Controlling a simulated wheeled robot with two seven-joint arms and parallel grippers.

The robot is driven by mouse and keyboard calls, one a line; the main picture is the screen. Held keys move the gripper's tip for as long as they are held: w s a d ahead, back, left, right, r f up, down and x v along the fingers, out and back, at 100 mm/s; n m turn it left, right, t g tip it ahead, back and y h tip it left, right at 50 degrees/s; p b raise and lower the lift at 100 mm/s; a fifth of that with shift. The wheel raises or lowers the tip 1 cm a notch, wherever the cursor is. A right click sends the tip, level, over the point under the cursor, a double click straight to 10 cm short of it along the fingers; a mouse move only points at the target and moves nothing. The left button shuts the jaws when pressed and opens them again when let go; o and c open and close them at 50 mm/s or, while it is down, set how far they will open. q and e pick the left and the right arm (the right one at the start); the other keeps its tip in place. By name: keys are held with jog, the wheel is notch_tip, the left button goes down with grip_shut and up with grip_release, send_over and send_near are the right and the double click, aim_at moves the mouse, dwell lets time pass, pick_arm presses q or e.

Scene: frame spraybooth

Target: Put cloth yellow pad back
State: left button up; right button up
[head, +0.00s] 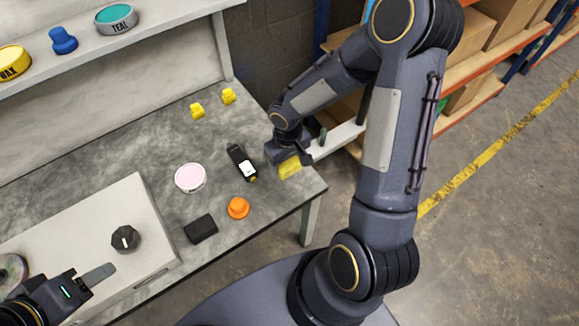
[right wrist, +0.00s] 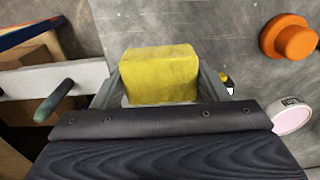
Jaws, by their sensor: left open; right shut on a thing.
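The yellow pad (head: 289,167) is a small soft-looking block at the right end of the grey table (head: 295,190). My right gripper (head: 287,160) is shut on it. In the right wrist view the pad (right wrist: 160,75) sits between the two fingers of my right gripper (right wrist: 160,85). I cannot tell whether the pad touches the tabletop. My left gripper (head: 98,278) is open at the lower left, over the pale box, with nothing visible in it.
An orange knob-shaped piece (head: 238,208), pink-topped tin (head: 190,178), black device (head: 241,163) and black block (head: 200,229) stand nearby. Two yellow pieces (head: 228,96) are behind. A pale box (head: 80,225) fills the left.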

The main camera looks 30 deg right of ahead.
aim_at(289, 168)
jog(key=shift+w+d+f, duration=0.2)
jog(key=shift+d+f, duration=0.1)
jog(key=shift+f, duration=0.1)
jog(key=shift+w+d+f+b, duration=0.15)
jog(key=shift+f+b, duration=0.1)
jog(key=shift+f, duration=0.7)
jog(key=shift+d+f+b, duration=0.1)
jog(key=shift+f+b, duration=0.1)
jog(key=shift+f, duration=0.75)
jog(key=shift+f, duration=0.2)
jog(key=o, duration=0.9)
jog(key=shift+r, duration=0.1)
